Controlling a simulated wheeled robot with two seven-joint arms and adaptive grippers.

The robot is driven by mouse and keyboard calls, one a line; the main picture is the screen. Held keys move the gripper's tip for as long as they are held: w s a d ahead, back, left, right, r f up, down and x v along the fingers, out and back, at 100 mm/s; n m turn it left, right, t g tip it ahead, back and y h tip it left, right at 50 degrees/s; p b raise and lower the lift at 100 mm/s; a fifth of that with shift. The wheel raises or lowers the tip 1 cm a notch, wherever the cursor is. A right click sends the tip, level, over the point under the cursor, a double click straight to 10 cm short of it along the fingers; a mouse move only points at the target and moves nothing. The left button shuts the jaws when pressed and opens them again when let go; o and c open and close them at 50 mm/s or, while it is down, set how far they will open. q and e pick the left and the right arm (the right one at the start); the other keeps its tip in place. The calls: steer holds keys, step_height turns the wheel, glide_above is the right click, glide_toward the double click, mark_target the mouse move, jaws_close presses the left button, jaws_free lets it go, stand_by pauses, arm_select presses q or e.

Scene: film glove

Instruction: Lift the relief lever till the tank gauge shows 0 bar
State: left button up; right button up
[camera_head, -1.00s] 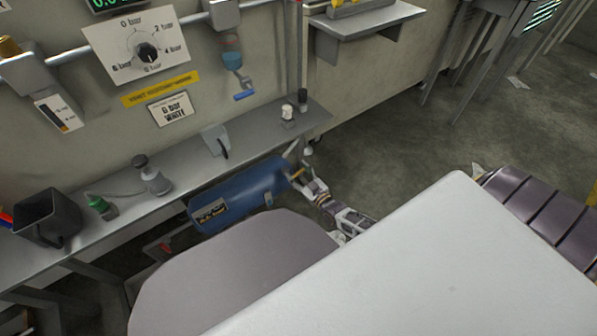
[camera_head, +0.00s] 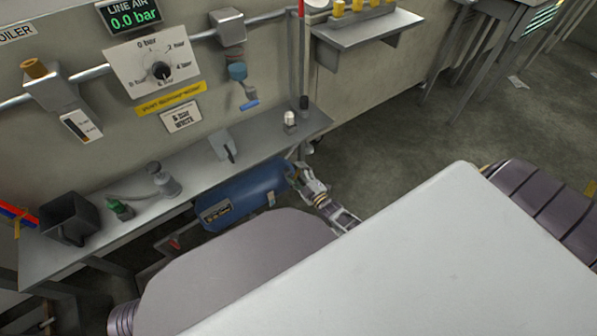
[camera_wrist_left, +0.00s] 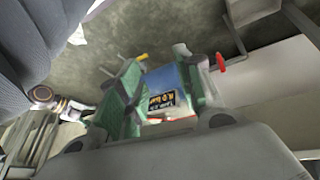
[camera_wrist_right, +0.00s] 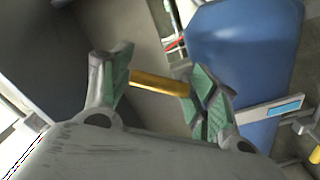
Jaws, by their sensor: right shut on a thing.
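The blue tank (camera_head: 242,196) lies under the bench, with a dark label on its side; it also shows in both wrist views (camera_wrist_left: 165,82) (camera_wrist_right: 245,45). My right gripper (camera_head: 298,174) is at the tank's right end. In the right wrist view its green-padded fingers are shut on a yellow bar, the relief lever (camera_wrist_right: 160,84). In the head view the arm hides most of this lever. My left gripper (camera_wrist_left: 165,90) is open and empty in its wrist view, the tank's label showing between its fingers. I cannot make out a tank gauge reading.
The wall carries a regulator dial (camera_head: 160,70) and a line air display (camera_head: 134,18) reading 0.0 bar. A black bin (camera_head: 70,218) and small fittings stand on the bench (camera_head: 190,168). A red handle (camera_wrist_left: 220,62) shows near the tank.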

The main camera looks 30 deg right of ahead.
steer(key=n, duration=0.1)
steer(key=a+n, duration=0.1)
steer(key=shift+w+r+n+p, duration=0.1)
steer(key=shift+r+n+p, duration=0.3)
steer(key=shift+a+n, duration=0.35)
steer(key=shift+n, duration=0.85)
arm_select(q)
steer(key=shift+s+a+r+g+y, duration=0.1)
steer(key=shift+a+r, duration=0.1)
steer(key=shift+r, duration=0.35)
steer(key=shift+s+a+r+g+y, duration=0.1)
steer(key=shift+s+a+r, duration=0.05)
steer(key=shift+r, duration=0.45)
steer(key=shift+s+a+r+g+y, duration=0.1)
steer(key=shift+a+r, duration=0.1)
steer(key=shift+r, duration=0.35)
arm_select(e)
steer(key=shift+a+n, duration=0.25)
steer(key=shift+n, duration=0.65)
steer(key=shift+a, duration=0.1)
steer(key=o, duration=1.1)
arm_select(q)
steer(key=shift+a, duration=0.1)
steer(key=shift+w, duration=0.1)
arm_select(e)
steer(key=shift+f, duration=0.1)
steer(key=shift+s, duration=0.2)
